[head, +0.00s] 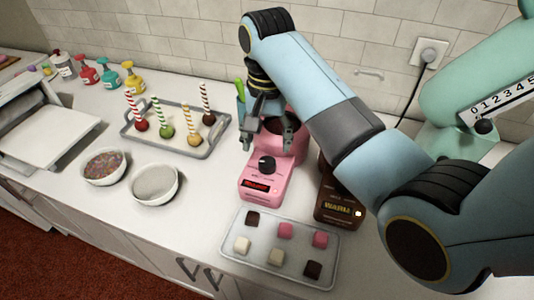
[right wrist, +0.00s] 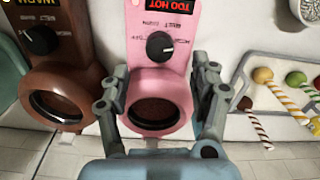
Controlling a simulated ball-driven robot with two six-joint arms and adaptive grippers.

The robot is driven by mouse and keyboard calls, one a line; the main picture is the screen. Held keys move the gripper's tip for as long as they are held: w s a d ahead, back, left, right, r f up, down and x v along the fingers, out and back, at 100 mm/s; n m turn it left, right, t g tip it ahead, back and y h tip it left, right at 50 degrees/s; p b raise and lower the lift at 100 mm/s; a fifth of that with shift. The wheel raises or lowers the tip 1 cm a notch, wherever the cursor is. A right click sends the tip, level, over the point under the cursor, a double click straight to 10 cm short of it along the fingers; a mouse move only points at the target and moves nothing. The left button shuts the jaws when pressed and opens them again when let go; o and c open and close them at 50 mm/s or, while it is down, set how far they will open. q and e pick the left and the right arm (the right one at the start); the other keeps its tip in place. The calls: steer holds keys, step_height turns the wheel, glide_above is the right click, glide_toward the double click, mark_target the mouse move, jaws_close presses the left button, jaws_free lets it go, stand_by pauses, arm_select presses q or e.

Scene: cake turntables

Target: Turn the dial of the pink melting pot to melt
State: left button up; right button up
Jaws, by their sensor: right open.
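The pink melting pot (head: 258,186) stands on the counter with its round well at the back and a black dial (head: 267,164) on its sloped front. In the right wrist view the pink pot (right wrist: 148,20) is upside down. Its red display reads TOO HOT, and the dial (right wrist: 160,45) has a white mark towards the picture's right. The small labels around the dial are too blurred to read. My right gripper (head: 266,142) is open and empty above the pot, its fingers (right wrist: 160,75) either side of it, apart from the dial. My left gripper is out of view.
A brown melting pot (head: 332,207) reading WARM stands close on the right. A tray of chocolate squares (head: 235,255) lies in front. A tray of cake pops (head: 192,153) and two bowls (head: 155,200) are left. A green machine (head: 455,100) stands right.

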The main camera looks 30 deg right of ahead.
mark_target(267, 162)
step_height(267, 162, down, 6)
steer(key=shift+d+r, duration=0.1)
steer(key=shift+r, duration=0.1)
steer(key=shift+f+p, duration=0.3)
steer(key=shift+f, duration=0.1)
steer(key=c, duration=1.2)
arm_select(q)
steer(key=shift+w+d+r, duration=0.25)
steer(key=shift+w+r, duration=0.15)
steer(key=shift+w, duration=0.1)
arm_select(e)
steer(key=shift+n, duration=0.4)
steer(key=n, duration=0.4)
steer(key=shift+n, duration=2.5)
